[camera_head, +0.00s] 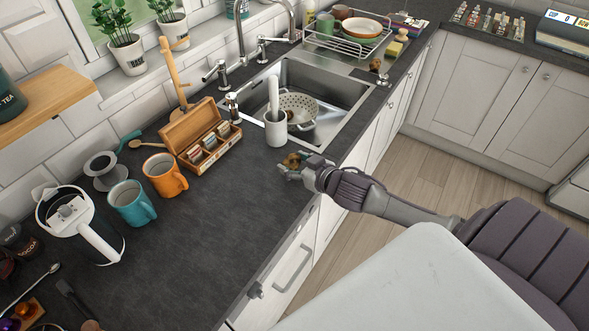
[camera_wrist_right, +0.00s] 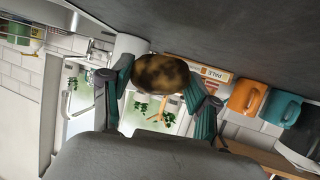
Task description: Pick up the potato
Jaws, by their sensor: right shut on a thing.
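The potato (camera_wrist_right: 161,75) is brown with dark patches and sits between the two fingers of my right gripper (camera_wrist_right: 160,88) in the right wrist view. My right gripper is shut on it. In the head view, my right gripper (camera_head: 293,168) is over the slate worktop, just in front of the sink and near the counter's edge. The potato (camera_head: 291,160) is small there and partly hidden by the gripper. I cannot tell in the head view whether it touches the worktop. My left gripper is in neither view.
A white utensil pot (camera_head: 276,129) stands just behind my right gripper, beside the sink (camera_head: 345,93) with a colander (camera_head: 302,102). Left are an open wooden tea box (camera_head: 190,131), an orange mug (camera_head: 165,175), a teal mug (camera_head: 131,204) and a kettle (camera_head: 84,229). The front worktop (camera_head: 215,240) is clear.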

